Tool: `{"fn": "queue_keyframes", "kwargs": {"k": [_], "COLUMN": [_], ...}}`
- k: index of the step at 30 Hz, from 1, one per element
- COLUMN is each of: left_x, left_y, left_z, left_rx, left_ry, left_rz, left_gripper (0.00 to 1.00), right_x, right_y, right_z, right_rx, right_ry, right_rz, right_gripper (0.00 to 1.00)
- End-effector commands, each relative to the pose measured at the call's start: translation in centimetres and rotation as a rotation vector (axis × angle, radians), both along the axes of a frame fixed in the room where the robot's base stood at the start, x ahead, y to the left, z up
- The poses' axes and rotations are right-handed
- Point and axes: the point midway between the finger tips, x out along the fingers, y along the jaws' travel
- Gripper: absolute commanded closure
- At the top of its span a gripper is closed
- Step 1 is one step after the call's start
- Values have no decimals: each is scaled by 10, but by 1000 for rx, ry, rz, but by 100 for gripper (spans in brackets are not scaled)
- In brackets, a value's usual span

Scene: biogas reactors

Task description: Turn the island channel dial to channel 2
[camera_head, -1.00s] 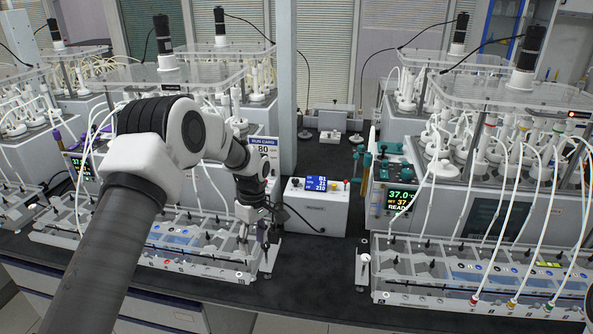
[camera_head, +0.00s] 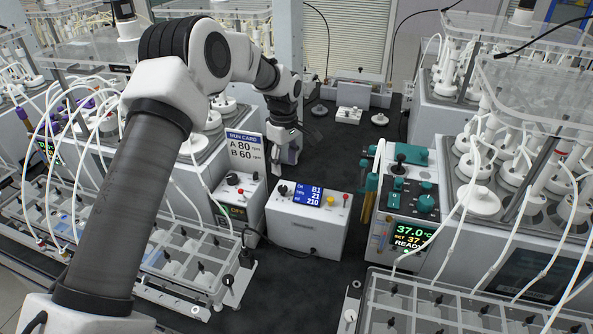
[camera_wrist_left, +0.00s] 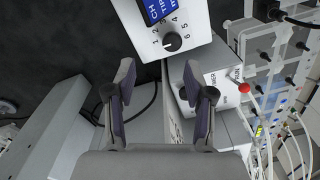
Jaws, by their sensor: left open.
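The island channel dial is a black knob (camera_head: 283,189) on the left of the sloped top of a small white box (camera_head: 305,229). In the left wrist view the dial (camera_wrist_left: 172,42) sits inside a ring of numbers 1 to 6, and its pale mark seems to point near 1. The box's blue display (camera_head: 308,195) reads B1, 21 and 210. My left gripper (camera_head: 286,158) is beyond and above the box, near the dial but apart from it. In the left wrist view its fingers (camera_wrist_left: 162,95) are spread and empty, with the dial past their tips. My right gripper is out of view.
A run card (camera_head: 247,150) reading A 80, B 60 stands on a grey control box (camera_head: 238,194) left of the island. A reactor unit with a 37.0 display (camera_head: 411,235) stands to the right. Tube racks (camera_head: 185,262) flank the dark bench. Bench behind the island is partly clear.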

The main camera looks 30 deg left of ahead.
Motion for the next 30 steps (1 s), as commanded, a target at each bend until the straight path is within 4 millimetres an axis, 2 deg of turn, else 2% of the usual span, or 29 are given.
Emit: {"fn": "queue_keyframes", "kwargs": {"k": [2, 12, 15, 21, 23, 24, 26, 30], "left_x": [-1, -2, -2, -2, -2, -2, -2, -3], "left_y": [0, 0, 0, 0, 0, 0, 0, 0], "left_z": [-6, -66, -73, -74, -74, -74, -74, -75], "left_rx": [-1, 0, 0, 0, 0, 0, 0, -1], "left_ry": [3, 3, 1, 0, 0, 0, 0, 3], "left_rz": [0, -1, -1, 0, 0, 0, 0, 0], "left_gripper": [47, 47, 47, 47, 68, 82, 100, 100], "right_x": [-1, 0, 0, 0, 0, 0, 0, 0], "right_y": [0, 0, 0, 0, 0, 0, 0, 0], "right_z": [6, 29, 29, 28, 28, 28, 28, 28], "right_rx": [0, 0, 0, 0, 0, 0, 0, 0], "right_ry": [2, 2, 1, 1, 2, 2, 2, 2], "right_rz": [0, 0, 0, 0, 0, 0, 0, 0], "right_gripper": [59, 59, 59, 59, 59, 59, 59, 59]}}
